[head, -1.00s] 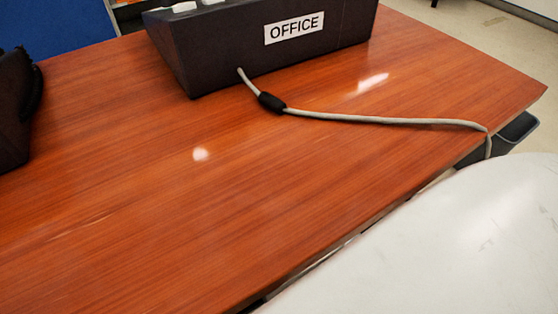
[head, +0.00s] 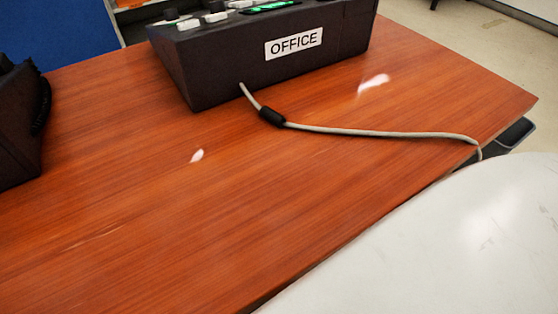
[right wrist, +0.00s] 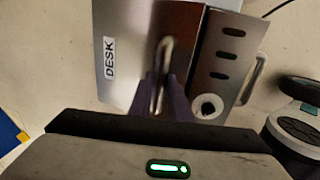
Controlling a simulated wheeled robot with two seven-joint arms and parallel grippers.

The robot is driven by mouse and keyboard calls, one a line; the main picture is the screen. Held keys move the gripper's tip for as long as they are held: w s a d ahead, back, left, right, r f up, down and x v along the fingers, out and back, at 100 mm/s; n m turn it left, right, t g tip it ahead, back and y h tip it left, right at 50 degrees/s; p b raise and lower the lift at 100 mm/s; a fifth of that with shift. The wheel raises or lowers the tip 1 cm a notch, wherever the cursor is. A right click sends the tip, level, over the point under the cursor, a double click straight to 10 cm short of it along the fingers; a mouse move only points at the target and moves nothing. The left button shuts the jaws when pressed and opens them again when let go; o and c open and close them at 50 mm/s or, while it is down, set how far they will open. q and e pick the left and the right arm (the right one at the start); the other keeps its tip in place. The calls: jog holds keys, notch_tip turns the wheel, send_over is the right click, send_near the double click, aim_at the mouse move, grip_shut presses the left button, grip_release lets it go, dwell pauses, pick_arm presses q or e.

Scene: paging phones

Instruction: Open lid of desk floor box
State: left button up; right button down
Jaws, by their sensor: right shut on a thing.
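The desk floor box shows in the right wrist view. It has a metal lid (right wrist: 128,50) with a white DESK label (right wrist: 110,58) and a bar handle (right wrist: 166,47). Beside the lid is a metal panel (right wrist: 218,60) with dark slots and a round hole, and a second handle (right wrist: 256,75) at its right edge. My right gripper (right wrist: 163,88) is shut on the lid's bar handle, its dark fingers on either side of it. I cannot tell how far the lid is tilted. The floor box and both grippers are out of the head view.
In the head view, a wooden desk (head: 250,200) carries a dark phone labelled OFFICE (head: 250,75) with a grey cable (head: 380,133) running over the right edge. Another dark phone (head: 15,135) stands at the left. A dark bin (head: 515,135) is beyond the desk edge.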

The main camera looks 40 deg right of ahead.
jog(key=shift+w+d+r, duration=0.1)
jog(key=shift+w+r, duration=0.85)
jog(key=shift+w, duration=0.05)
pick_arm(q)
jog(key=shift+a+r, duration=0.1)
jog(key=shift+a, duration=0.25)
pick_arm(e)
jog(key=shift+f, duration=0.1)
jog(key=c, duration=1.6)
grip_release()
jog(key=shift+f, duration=0.15)
jog(key=shift+c, duration=0.2)
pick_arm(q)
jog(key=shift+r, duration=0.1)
